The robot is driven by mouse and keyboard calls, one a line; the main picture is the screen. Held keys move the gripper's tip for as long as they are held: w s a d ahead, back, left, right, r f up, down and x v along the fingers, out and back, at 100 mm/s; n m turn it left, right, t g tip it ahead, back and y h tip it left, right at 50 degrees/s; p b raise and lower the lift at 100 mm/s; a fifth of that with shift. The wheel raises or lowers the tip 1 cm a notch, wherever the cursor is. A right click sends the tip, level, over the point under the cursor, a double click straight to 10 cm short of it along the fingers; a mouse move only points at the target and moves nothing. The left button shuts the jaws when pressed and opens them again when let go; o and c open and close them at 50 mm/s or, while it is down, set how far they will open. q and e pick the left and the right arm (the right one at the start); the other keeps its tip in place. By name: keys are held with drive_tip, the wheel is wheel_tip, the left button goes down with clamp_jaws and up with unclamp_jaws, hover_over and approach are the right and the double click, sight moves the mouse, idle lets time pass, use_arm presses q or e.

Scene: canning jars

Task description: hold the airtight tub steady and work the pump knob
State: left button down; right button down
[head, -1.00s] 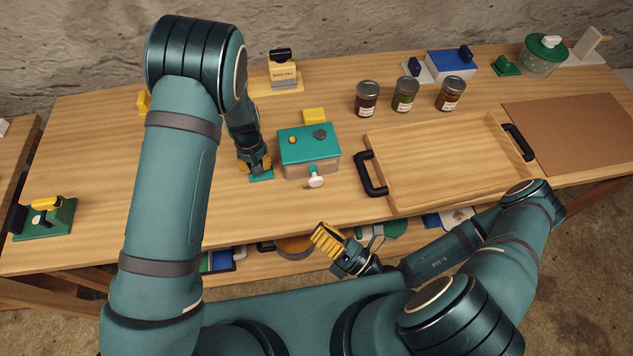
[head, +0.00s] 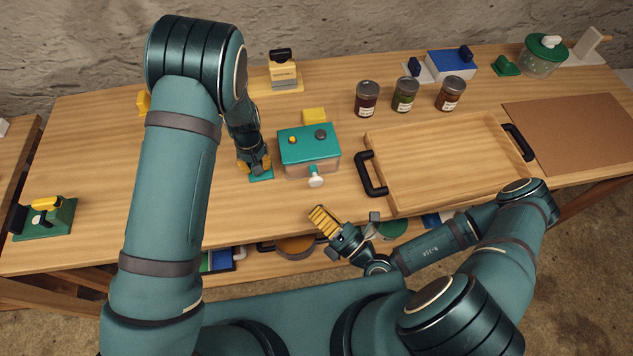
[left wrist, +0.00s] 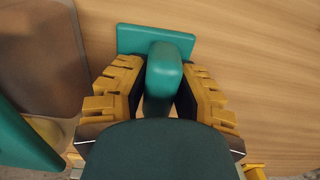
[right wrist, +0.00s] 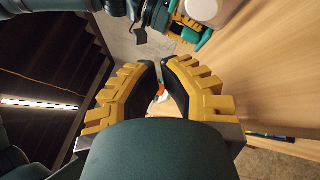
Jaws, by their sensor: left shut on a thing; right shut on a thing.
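The airtight tub (head: 311,167) is a box with a teal lid, a grey round cap and a yellow button on top. A white knob (head: 316,181), seemingly the pump knob, sticks out of its front. My left gripper (head: 256,167) is shut on an upright teal handle (left wrist: 164,72) on a flat teal base, just left of the tub. Whether it joins the tub is hidden. My right gripper (head: 322,217) is below the white knob, apart from it, near the table's front edge.
A wooden tray (head: 440,165) with black handles lies right of the tub. Several jars (head: 405,94) stand behind it. A yellow block (head: 314,116) is behind the tub. A green-based device (head: 45,218) sits at the far left. The table between it and my left arm is clear.

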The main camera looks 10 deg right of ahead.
drive_tip(key=shift+w+a, duration=0.1)
drive_tip(key=shift+w, duration=2.2)
drive_tip(key=shift+w, duration=0.1)
drive_tip(key=shift+w, duration=0.35)
drive_tip(key=shift+w, duration=1.2)
idle(1.0)
drive_tip(key=shift+s, duration=1.65)
drive_tip(key=shift+s, duration=2.5)
